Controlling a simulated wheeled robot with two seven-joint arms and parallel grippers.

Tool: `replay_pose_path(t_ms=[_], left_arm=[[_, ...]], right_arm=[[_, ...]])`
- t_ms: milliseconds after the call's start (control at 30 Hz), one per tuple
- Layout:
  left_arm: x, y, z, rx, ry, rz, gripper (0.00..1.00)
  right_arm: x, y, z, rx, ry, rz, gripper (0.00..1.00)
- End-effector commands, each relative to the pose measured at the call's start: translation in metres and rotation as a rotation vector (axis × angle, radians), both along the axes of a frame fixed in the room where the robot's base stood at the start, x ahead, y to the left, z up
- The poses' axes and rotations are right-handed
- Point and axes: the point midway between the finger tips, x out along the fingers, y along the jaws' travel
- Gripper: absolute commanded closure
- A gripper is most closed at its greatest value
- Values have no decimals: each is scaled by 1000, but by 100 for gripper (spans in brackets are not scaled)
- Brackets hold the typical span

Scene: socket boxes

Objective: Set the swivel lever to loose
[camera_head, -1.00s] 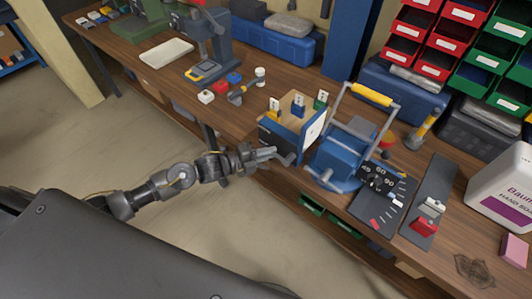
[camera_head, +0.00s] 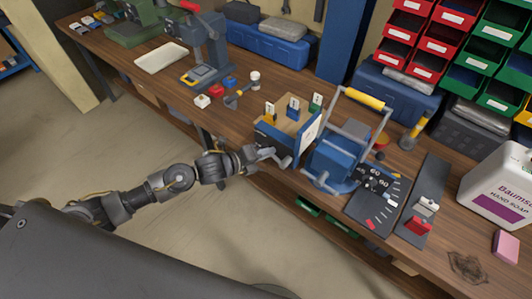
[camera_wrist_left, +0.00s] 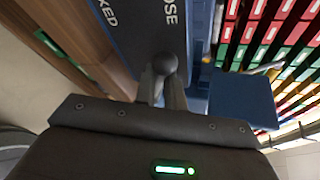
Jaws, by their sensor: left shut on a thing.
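My left gripper (camera_head: 270,154) is at the front of the workbench, at the near side of the blue box-like fixture with coloured tabs (camera_head: 286,132). In the left wrist view, the swivel lever's dark round knob (camera_wrist_left: 165,64) sits between the finger tips of my left gripper (camera_wrist_left: 163,84), which are shut on it. Beyond the knob is a dark plate (camera_wrist_left: 140,32) with white lettering: "LOOSE", cut off, is just above the knob, and "FIXED", partly cut off, is to its left. The lever's shaft and pivot are hidden. My right gripper is in neither view.
A blue clamp machine (camera_head: 335,158) with a yellow-gripped handle (camera_head: 363,98) stands close on the right. Beyond it are an angle-scale plate (camera_head: 377,192) and a soap canister (camera_head: 500,188). A white tray (camera_head: 161,58) lies at the back left.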

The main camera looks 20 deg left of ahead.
Motion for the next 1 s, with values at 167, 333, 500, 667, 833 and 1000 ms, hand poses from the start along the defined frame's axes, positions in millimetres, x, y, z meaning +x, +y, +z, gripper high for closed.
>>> replay_pose_path(t_ms=[167, 333, 500, 667, 833, 1000], left_arm=[[2, 2, 2, 1, -6, 6, 100], [2, 2, 2, 1, -6, 6, 73], [2, 1, 1, 0, -4, 4, 67], [1, 1, 1, -1, -2, 2, 67], [-11, 12, 4, 2, -3, 2, 67], [-36, 32, 14, 2, -3, 2, 67]], right_arm=[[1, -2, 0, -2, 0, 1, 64], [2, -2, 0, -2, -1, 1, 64], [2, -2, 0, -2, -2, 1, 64], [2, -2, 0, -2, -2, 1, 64], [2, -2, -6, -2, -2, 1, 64], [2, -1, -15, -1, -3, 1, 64]])
